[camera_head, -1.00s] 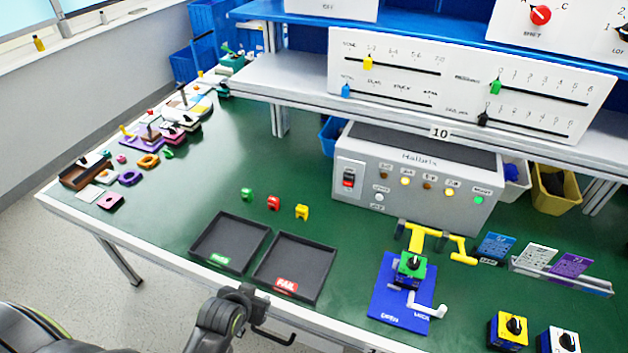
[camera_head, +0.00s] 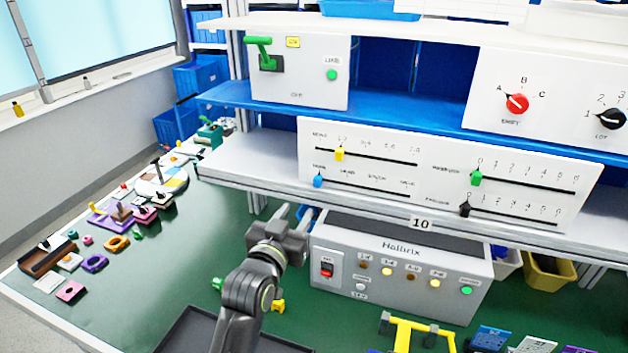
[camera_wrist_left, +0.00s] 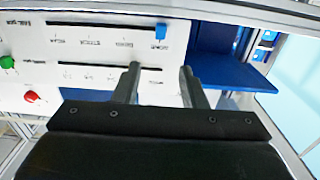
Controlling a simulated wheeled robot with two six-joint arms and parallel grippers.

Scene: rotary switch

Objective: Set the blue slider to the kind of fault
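The blue slider (camera_head: 318,181) sits at the left end of the lower left slot on the white slider panel (camera_head: 440,160), by the first label. The other labels along that slot are too small to read surely. It also shows in the left wrist view (camera_wrist_left: 161,31), which sees the panel upside down. My left gripper (camera_head: 292,212) is below and left of the blue slider, in front of the shelf edge, apart from the panel. Its two fingers (camera_wrist_left: 160,72) are spread with nothing between them. My right gripper is in no view.
A yellow slider (camera_head: 339,153) sits just above the blue one. Green (camera_head: 476,177) and black (camera_head: 464,209) sliders are on the panel's right half. The Hallbrix box (camera_head: 400,265) stands below the shelf, with lamps lit. The shelf edge (camera_head: 380,211) juts out under the panel.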

